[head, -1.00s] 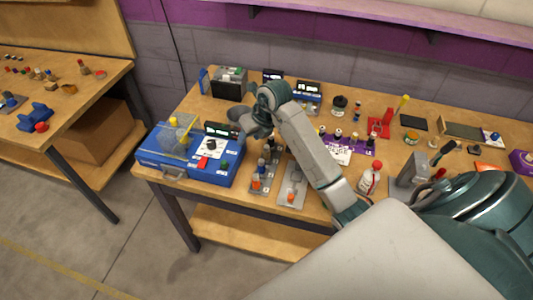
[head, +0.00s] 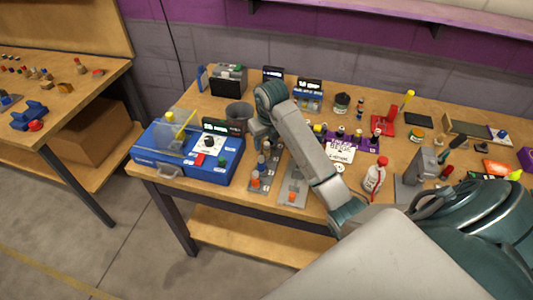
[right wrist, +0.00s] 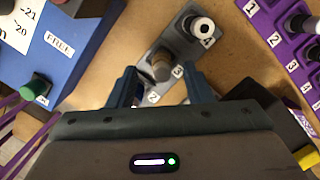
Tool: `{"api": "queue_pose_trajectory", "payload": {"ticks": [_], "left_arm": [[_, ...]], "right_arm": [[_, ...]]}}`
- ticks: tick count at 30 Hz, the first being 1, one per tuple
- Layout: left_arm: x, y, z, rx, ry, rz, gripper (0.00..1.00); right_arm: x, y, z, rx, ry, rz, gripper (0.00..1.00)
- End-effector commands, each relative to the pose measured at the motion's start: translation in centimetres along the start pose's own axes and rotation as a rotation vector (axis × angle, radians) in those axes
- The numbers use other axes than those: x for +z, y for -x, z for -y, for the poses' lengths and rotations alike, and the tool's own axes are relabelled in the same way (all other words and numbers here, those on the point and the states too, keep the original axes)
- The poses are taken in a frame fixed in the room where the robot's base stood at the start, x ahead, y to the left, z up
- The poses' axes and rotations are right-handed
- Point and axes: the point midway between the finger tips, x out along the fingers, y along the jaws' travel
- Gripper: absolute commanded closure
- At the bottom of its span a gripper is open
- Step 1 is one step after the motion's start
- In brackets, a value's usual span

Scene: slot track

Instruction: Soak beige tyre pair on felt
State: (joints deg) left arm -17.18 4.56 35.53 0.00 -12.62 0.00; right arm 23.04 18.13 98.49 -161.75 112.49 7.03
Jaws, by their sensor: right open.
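My right gripper (right wrist: 161,82) is open, its two blue fingers on either side of a numbered grey rack (right wrist: 150,90). Between the fingertips is a short beige-topped cylinder (right wrist: 161,66) by label 3; I cannot tell whether it is the beige tyre pair. A white cylinder (right wrist: 202,27) with a dark centre stands by label 4. In the head view the right gripper (head: 264,143) hangs over the far end of the same rack, its fingers largely hidden. I cannot clearly identify the felt. My left gripper is not in view.
A blue machine (head: 187,157) with knobs stands left of the rack. A dark cup (head: 238,113) is behind it. A grey plate (head: 293,186) lies right of the rack, with a purple rack (head: 365,143) and a white bottle (head: 374,178) further right.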

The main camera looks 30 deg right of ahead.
Motion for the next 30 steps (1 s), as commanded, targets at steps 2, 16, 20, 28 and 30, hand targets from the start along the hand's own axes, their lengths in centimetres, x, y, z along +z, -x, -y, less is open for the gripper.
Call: {"api": "queue_pose_trajectory", "payload": {"ticks": [2, 16, 20, 28, 30], "left_arm": [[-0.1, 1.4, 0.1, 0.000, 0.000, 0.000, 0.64], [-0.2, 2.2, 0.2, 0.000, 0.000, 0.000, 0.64], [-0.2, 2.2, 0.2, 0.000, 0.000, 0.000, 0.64], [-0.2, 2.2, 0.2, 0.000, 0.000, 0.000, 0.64], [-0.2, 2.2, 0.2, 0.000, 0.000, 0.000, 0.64]], "right_arm": [[-0.1, -0.7, 0.1, 0.000, -0.001, -0.008, 0.54], [0.0, -4.3, 0.2, 0.001, 0.001, -0.001, 0.54], [0.0, -4.2, 0.2, 0.001, 0.001, -0.001, 0.74], [0.0, -4.2, 0.2, 0.001, 0.000, -0.001, 1.00], [0.0, -4.2, 0.2, 0.001, 0.000, -0.001, 1.00]]}}
